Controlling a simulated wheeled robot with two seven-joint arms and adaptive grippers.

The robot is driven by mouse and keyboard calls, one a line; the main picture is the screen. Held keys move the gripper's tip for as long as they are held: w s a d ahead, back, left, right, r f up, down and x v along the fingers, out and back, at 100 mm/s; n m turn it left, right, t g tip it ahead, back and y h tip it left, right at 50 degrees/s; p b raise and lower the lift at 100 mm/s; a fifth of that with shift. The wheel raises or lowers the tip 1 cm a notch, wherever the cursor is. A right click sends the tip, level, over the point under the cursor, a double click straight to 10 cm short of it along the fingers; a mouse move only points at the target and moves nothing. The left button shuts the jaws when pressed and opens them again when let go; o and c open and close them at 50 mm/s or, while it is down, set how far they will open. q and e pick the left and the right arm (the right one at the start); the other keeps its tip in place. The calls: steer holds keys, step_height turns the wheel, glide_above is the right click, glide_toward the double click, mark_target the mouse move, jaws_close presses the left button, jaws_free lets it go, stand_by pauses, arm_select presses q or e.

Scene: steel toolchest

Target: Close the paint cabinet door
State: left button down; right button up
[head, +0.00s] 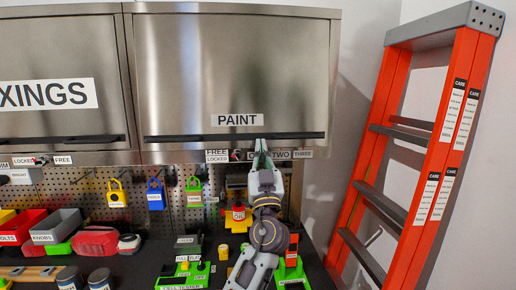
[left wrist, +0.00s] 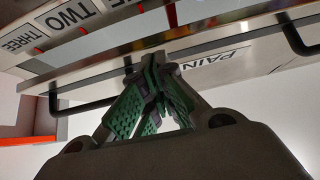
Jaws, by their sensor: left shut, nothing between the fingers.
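The steel paint cabinet door (head: 235,70) hangs flat across the front of the upper cabinet, with a PAINT label (head: 237,120) and a long black bar handle (head: 200,138) near its lower edge. It looks flush or nearly so; I cannot tell if a small gap is left. My left gripper (head: 262,150) is shut and empty, its green-padded fingers pointing up at the right part of the handle. In the left wrist view the fingertips (left wrist: 150,75) are at or just beside the handle bar (left wrist: 100,85); contact is unclear. My right gripper is out of view.
A label strip with a selector (head: 237,155) runs under the door. Padlocks (head: 117,194) hang on the pegboard below. Bins (head: 58,225) and a cell tester (head: 182,275) crowd the bench. An orange ladder (head: 425,150) stands at the right.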

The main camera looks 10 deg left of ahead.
arm_select(q)
steer(key=shift+w, duration=0.2)
steer(key=w+b, duration=0.1)
steer(key=b, duration=0.1)
steer(key=w+b, duration=0.1)
steer(key=b, duration=0.1)
steer(key=shift+w+a+f, duration=0.25)
steer(key=shift+w+a, duration=0.05)
steer(key=shift+a, duration=0.05)
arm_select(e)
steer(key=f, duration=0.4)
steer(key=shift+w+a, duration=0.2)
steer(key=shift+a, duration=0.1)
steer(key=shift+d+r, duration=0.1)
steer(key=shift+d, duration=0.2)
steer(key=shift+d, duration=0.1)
